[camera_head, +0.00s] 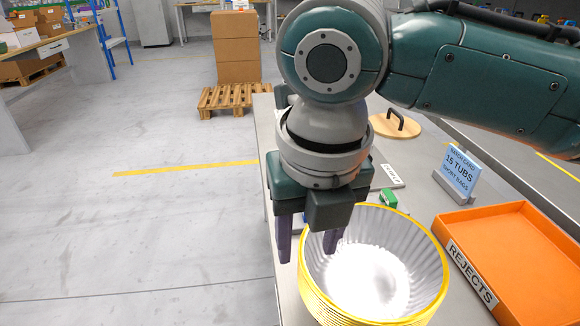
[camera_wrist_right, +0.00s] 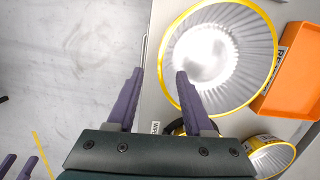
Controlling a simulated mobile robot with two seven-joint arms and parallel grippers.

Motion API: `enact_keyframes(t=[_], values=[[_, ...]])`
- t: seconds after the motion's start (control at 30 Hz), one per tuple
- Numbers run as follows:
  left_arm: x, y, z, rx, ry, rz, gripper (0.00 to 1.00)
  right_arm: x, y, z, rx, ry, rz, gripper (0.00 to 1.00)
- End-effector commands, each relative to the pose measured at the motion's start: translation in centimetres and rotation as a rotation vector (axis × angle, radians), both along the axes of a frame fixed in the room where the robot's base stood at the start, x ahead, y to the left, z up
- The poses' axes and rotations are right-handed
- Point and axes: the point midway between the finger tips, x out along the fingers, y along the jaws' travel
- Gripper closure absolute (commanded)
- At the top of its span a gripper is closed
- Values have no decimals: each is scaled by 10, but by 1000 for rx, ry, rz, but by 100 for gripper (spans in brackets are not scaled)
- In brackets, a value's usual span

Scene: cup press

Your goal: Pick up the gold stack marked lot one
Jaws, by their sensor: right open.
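A gold-rimmed stack of silvery, ribbed tubs (camera_head: 432,268) stands open side up on the table at the lower middle. It also shows in the right wrist view (camera_wrist_right: 243,55). No lot mark is legible on it. My right gripper (camera_head: 308,247) is open, at the stack's left side, pointing down. In the wrist view its left finger lies outside the rim and its right finger overlaps the opening; I cannot tell its height or any contact. Another gold-rimmed stack (camera_wrist_right: 272,158) with a label is partly visible. Two purple fingers of my left gripper (camera_wrist_right: 18,163) appear apart and empty.
An orange tray marked REJECTS (camera_head: 515,255) stands right of the stack. Behind are a green object (camera_head: 389,198), a blue sign (camera_head: 459,170) and a round wooden lid with a handle (camera_head: 396,126). The table's left edge is close to the stack, with open floor beyond.

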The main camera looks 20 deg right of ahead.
Motion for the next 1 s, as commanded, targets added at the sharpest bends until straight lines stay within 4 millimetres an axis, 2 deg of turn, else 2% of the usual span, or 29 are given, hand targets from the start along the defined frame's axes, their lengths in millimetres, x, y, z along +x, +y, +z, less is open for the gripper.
enact_keyframes(t=[0.03, 0.27, 0.5, 0.8, 1.0], values=[[0, 0, -3, 1, 0, -1, 50, 1, 0, -8, 0, 2, -1, 48], [0, 1, -7, 2, 0, -1, 50, 4, -2, -30, 1, 1, -3, 48], [0, 0, -17, 1, 0, -1, 50, 11, -5, -65, 1, 0, -3, 48], [0, -1, -16, -3, 0, 2, 50, 12, -6, -69, 2, -3, -1, 48], [0, -2, -16, -8, 1, 6, 50, 12, -6, -68, 2, -2, -1, 71]])
